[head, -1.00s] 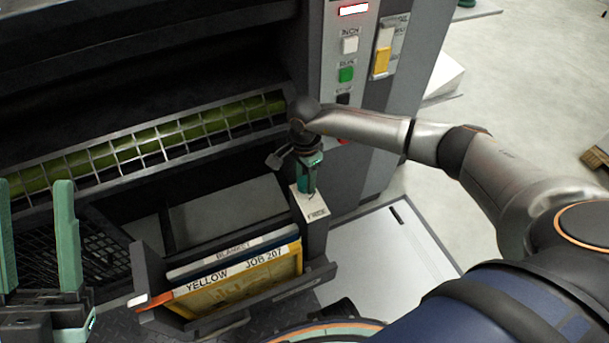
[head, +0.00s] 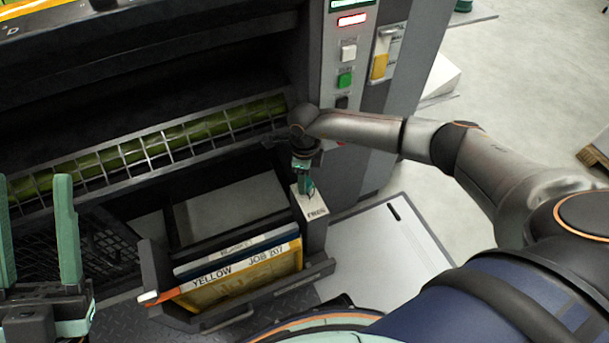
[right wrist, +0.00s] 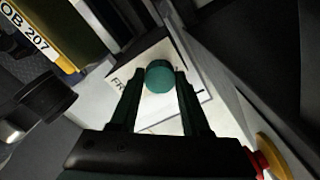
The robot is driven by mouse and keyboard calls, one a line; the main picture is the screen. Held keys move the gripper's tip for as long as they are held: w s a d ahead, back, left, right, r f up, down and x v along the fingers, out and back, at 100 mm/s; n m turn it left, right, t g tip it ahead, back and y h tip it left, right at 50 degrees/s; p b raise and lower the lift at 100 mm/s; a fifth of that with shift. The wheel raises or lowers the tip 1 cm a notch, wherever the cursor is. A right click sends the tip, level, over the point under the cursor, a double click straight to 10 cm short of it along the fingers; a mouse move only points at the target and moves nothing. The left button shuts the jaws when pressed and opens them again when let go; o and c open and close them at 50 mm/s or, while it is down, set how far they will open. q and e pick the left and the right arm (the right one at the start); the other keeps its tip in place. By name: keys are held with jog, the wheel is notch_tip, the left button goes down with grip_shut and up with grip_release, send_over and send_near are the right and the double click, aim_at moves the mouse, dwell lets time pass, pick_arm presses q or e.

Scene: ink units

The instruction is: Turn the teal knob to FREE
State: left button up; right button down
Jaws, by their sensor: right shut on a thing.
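The teal knob (right wrist: 159,77) shows round-topped between the two fingers of my right gripper (right wrist: 158,88) in the right wrist view. The fingers are shut on its sides. In the head view my right gripper (head: 305,187) points down onto a pale label plate (head: 312,208) marked FREE, and it hides most of the knob. In the wrist view the plate's lettering is partly covered by the left finger. I cannot make out a pointer on the knob. My left gripper (head: 38,235) is open and empty at the left edge of the head view.
A rack (head: 155,271) holding a yellow JOB 207 board (head: 250,277) stands left of the knob. A wire guard (head: 150,148) over a green roller runs behind. The button panel (head: 345,60) rises behind my right forearm. A red-and-yellow button (right wrist: 268,165) is near the gripper.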

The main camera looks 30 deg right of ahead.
pick_arm(q)
jog(key=shift+r, duration=0.35)
pick_arm(e)
jog(key=shift+m, duration=0.6)
pick_arm(q)
jog(key=shift+a, duration=0.1)
pick_arm(e)
jog(key=shift+c, duration=1.8)
grip_release()
pick_arm(q)
jog(key=shift+r+p, duration=0.1)
jog(key=shift+p, duration=0.2)
pick_arm(e)
jog(key=shift+r, duration=0.1)
jog(key=shift+r, duration=0.3)
notch_tip(320, 180, up, 6)
jog(key=shift+f+p, duration=0.2)
jog(key=shift+p, duration=0.85)
pick_arm(q)
jog(key=w+f+n+g+y, duration=0.2)
jog(key=w+f+n+y, duration=0.1)
jog(key=f, duration=0.5)
jog(key=w+a+f+n+g+y+p, duration=0.1)
jog(key=w+f+n+g+y, duration=0.1)
jog(key=w+f+n+y, duration=0.2)
jog(key=shift+a+f+n+y, duration=0.35)
jog(key=shift+f+y, duration=1.15)
jog(key=shift+f, duration=1.3)
pick_arm(e)
notch_tip(320, 180, up, 6)
